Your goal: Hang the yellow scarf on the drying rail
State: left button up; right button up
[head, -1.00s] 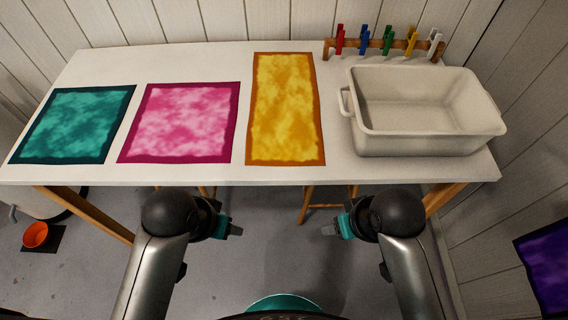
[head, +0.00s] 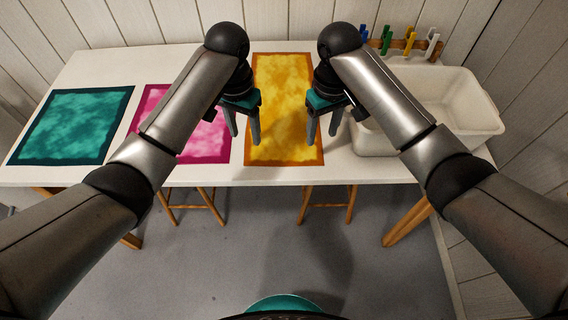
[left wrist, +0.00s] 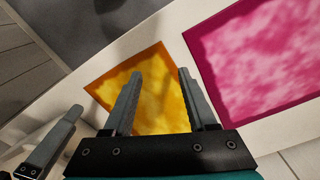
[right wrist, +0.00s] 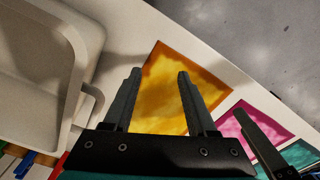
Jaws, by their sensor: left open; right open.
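The yellow scarf (head: 284,112) with an orange border lies flat on the white table between my two grippers. It also shows in the left wrist view (left wrist: 158,105) and the right wrist view (right wrist: 165,95). My left gripper (head: 244,140) is open and empty above the scarf's left edge, fingers pointing down. My right gripper (head: 322,138) is open and empty above the scarf's right edge. Both appear apart from the cloth. No drying rail is recognisable in these views.
A pink cloth (head: 205,143) and a teal cloth (head: 70,125) lie left of the scarf. A white basin (head: 462,110) stands at the right, close to my right arm. Behind it, a wooden rack holds clothespins (head: 432,42). Bare table (head: 120,68) shows at the back left.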

aim_at(247, 157)
pick_arm(q)
jog(key=f, duration=0.7)
jog(key=shift+w+a+f, duration=0.1)
jog(key=shift+w+f, duration=0.1)
jog(key=shift+f, duration=0.1)
pick_arm(e)
jog(key=f, duration=0.7)
jog(key=shift+w+d+f, duration=0.15)
jog(key=shift+w+f, duration=0.1)
jog(key=shift+f, duration=0.05)
pick_arm(q)
jog(key=shift+f, duration=0.15)
pick_arm(e)
jog(key=shift+f, duration=0.15)
pick_arm(q)
jog(key=shift+c, duration=0.8)
pick_arm(e)
jog(key=shift+c, duration=0.8)
pick_arm(q)
grip_shut()
pick_arm(e)
grip_shut()
pick_arm(q)
jog(key=shift+a, duration=0.1)
jog(key=shift+a, duration=0.1)
pick_arm(e)
jog(key=shift+d, duration=0.15)
